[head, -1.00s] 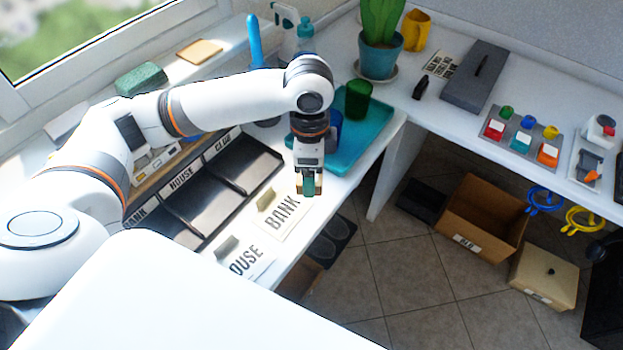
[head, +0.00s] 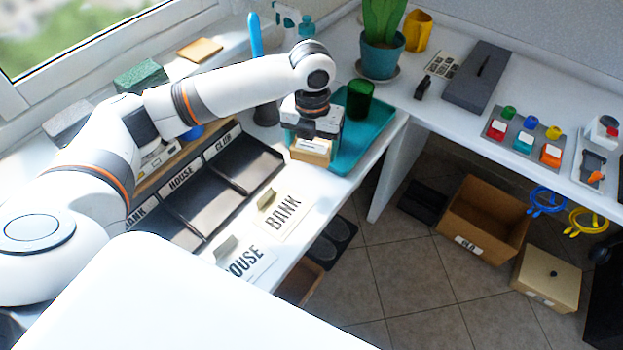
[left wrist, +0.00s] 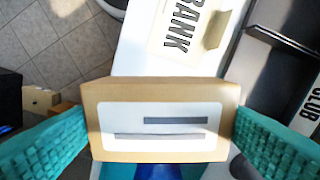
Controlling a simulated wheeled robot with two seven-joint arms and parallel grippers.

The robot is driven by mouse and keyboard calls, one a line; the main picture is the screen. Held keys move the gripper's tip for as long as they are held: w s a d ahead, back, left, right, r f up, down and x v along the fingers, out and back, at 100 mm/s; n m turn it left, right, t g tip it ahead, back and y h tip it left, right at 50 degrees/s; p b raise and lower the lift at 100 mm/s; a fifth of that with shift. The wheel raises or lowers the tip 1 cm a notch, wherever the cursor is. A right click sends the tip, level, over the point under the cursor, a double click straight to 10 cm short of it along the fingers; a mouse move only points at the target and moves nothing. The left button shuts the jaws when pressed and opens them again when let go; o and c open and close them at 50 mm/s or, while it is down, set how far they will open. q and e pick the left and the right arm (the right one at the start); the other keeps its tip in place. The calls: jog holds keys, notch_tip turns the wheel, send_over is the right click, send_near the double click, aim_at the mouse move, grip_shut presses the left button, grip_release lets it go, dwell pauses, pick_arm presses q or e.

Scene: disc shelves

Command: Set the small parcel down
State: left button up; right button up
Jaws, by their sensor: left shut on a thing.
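The small parcel (head: 311,150) is a tan box with a white label; it also fills the middle of the left wrist view (left wrist: 160,91). My left gripper (head: 312,141) is shut on it, with a teal finger at each side of the box. In the head view the parcel shows at the near left end of the teal tray (head: 374,143). I cannot tell whether its underside touches anything. My right gripper is not in view.
A green cup (head: 359,99) stands on the tray. A black sorter (head: 238,178) with labelled compartments lies to the left. A BANK card (head: 285,214) and a HOUSE card (head: 243,264) lie near the table's front edge. An open carton (head: 484,221) stands on the floor.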

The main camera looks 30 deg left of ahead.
aim_at(311, 180)
pick_arm(q)
jog(key=shift+w+a+f+m, duration=0.1)
jog(key=shift+w+m, duration=0.1)
jog(key=shift+m, duration=0.4)
jog(key=shift+w+a+f+m, duration=0.1)
jog(key=shift+w+m, duration=0.1)
jog(key=shift+m, duration=0.4)
jog(key=shift+w+a+f+m, duration=0.1)
jog(key=shift+m, duration=0.4)
notch_tip(311, 180, down, 10)
jog(key=shift+r, duration=0.1)
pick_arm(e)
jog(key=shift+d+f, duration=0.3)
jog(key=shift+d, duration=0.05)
pick_arm(q)
jog(key=o, duration=1)
jog(key=shift+o, duration=0.2)
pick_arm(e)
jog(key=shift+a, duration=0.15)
pick_arm(q)
notch_tip(311, 180, up, 12)
jog(key=shift+r, duration=0.1)
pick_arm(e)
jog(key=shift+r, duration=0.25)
